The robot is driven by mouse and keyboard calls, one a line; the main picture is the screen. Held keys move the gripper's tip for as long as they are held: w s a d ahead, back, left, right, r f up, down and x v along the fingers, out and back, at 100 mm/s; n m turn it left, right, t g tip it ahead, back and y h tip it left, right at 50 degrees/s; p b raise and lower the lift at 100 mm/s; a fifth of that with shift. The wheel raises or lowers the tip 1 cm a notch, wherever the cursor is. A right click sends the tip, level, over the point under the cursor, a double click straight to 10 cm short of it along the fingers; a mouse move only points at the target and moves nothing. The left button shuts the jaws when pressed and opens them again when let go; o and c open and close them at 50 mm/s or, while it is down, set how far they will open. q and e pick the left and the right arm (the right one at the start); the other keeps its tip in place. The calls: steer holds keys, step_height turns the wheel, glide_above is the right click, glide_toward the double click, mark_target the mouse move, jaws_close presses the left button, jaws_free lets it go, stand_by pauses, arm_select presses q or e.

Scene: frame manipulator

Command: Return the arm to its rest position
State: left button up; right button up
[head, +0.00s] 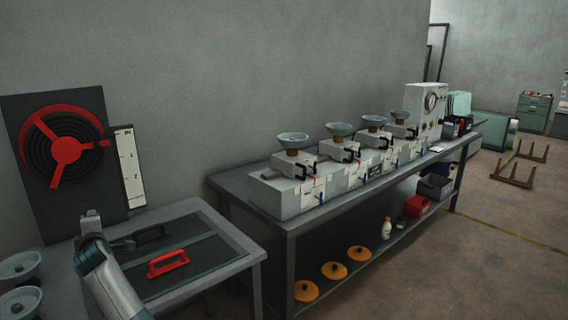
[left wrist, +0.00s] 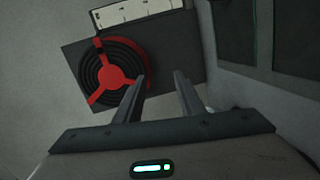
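My left arm (head: 110,278) reaches in at the lower left of the head view, in front of the grey side table (head: 185,213). My left gripper (left wrist: 159,74) shows in the left wrist view with its two fingers apart and nothing between them. Beyond them is a dark panel (left wrist: 84,50) with a red three-spoked wheel (left wrist: 118,84), which appears apart from the fingers. In the head view the same panel (head: 80,105) stands upright at the left with its red wheel (head: 66,149). My right gripper is in neither view.
Grey bowls (head: 20,266) lie at the left edge. A long bench (head: 345,205) carries several white machines. Open floor (head: 420,270) lies at the right.

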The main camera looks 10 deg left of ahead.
arm_select(q)
steer(key=s+d+f+m+g+h, duration=0.1)
steer(key=s+d+f+m+h, duration=0.3)
steer(key=s+d+f+m, duration=0.7)
steer(key=s+d+f+m+g+h, duration=0.25)
steer(key=s+d+f+m, duration=0.45)
steer(key=d+f, duration=0.6)
steer(key=s+d+f+m+g+h, duration=0.2)
steer(key=s+d+f+m, duration=0.1)
steer(key=s+d, duration=0.55)
steer(key=s+d+f+m+g+h, duration=0.15)
steer(key=s+d+f+m, duration=0.35)
steer(key=s, duration=0.6)
steer(key=s+d+f+m+g+h, duration=0.1)
steer(key=s+d+m+h, duration=0.1)
steer(key=s+d, duration=0.7)
steer(key=s+d+f+x, duration=0.1)
steer(key=s+x, duration=0.2)
steer(key=x, duration=1.8)
steer(key=s+f, duration=0.4)
steer(key=f, duration=0.5)
steer(key=s+f+t+h, duration=0.1)
steer(key=s+f, duration=0.3)
steer(key=f, duration=0.5)
steer(key=shift+s+d+f, duration=0.3)
steer(key=shift+d+f, duration=0.05)
steer(key=shift+f, duration=0.05)
